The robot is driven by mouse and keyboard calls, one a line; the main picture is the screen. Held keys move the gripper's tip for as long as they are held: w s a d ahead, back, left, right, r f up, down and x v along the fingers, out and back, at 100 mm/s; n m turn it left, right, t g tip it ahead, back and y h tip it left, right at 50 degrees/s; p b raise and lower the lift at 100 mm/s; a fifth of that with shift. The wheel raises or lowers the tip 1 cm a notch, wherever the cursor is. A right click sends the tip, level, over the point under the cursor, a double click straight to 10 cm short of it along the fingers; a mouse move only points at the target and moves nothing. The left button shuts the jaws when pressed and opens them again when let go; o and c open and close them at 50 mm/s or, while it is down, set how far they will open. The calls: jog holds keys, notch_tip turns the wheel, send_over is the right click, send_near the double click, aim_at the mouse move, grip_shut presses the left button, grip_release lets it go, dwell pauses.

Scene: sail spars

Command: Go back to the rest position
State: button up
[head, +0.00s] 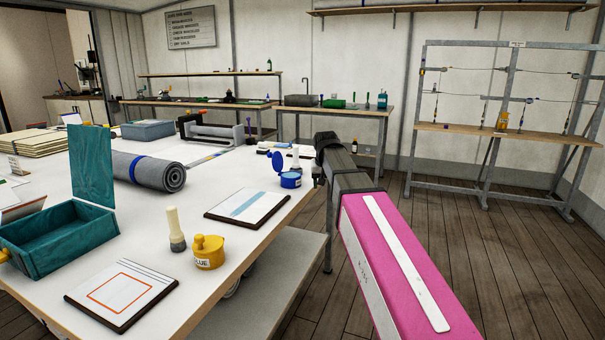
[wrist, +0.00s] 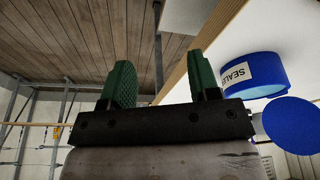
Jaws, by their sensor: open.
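My gripper (wrist: 161,78) shows two green fingers spread apart in the wrist view, with nothing between them. In the head view the end of my arm is at the right edge of the white table (head: 235,262), and the fingers are mostly hidden behind it. A blue pot (head: 291,181) with its lid standing open is on the table just left of my gripper. In the wrist view the blue pot (wrist: 258,74), with a white label, is beside the right finger, apparently apart from it. That view is turned over.
On the table are a grey roll (head: 150,172), a teal open box (head: 60,240), a yellow glue pot (head: 208,256), a brush (head: 175,230), and two flat boards (head: 247,206) (head: 122,294). A metal rack (head: 500,127) stands at right. The wooden floor (head: 480,260) right of the table is clear.

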jog(key=s+d+f+g, duration=0.1)
jog(key=s+d+f, duration=0.2)
jog(key=s+f, duration=0.4)
jog(key=s+d+f+g, duration=0.1)
jog(key=s+d+f, duration=0.3)
jog(key=s+f, duration=0.4)
jog(key=s+d+f+g, duration=0.1)
jog(key=s+d+f, duration=0.3)
jog(key=f, duration=1.3)
jog(key=s, duration=0.4)
jog(key=shift+s+f, duration=0.2)
jog(key=shift+f, duration=0.05)
